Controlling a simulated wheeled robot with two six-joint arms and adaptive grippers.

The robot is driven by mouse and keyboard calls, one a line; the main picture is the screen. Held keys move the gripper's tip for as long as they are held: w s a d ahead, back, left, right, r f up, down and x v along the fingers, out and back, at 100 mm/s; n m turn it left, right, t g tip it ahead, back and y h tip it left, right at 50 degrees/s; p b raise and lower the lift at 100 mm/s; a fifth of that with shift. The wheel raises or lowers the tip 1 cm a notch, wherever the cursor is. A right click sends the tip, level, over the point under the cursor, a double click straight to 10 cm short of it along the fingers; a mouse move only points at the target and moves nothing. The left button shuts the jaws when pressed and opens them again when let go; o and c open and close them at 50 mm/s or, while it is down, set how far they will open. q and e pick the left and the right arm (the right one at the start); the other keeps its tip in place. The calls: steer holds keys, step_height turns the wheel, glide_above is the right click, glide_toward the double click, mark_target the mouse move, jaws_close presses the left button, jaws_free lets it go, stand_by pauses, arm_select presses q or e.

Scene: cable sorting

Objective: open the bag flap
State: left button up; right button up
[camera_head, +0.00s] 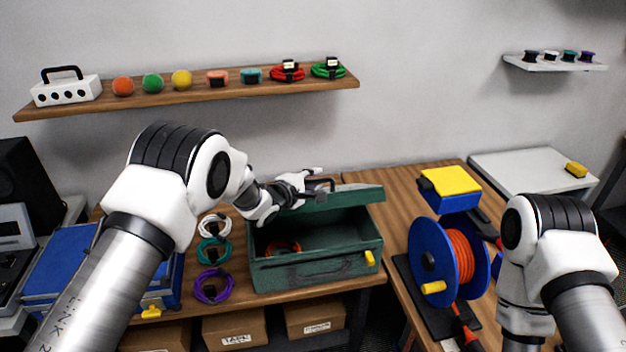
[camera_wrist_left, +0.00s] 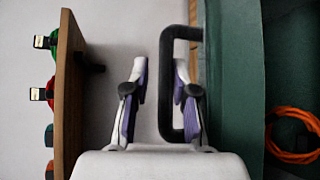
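The green bag (camera_head: 315,274) stands on the wooden table, and its dark inside shows with an orange cable (camera_head: 284,247) in it. Its flap (camera_head: 352,196) is raised at the back of the opening. In the left wrist view the flap (camera_wrist_left: 232,90) stands beside my gripper, and the orange cable (camera_wrist_left: 291,135) lies beyond it. My left gripper (camera_head: 318,180) is at the flap's black handle (camera_head: 331,184). In the left wrist view its fingers (camera_wrist_left: 160,68) are apart, with one bar of the handle (camera_wrist_left: 166,90) between them. My right gripper is out of view.
White, teal and purple cable coils (camera_head: 212,286) lie left of the bag. A blue case (camera_head: 62,262) is farther left. A blue reel with orange cable (camera_head: 432,262) stands to the right. A wooden shelf (camera_head: 200,98) with several items hangs above.

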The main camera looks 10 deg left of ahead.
arm_select(q)
steer(key=v, duration=1.2)
steer(key=shift+d+f, duration=0.1)
steer(key=shift+f, duration=0.05)
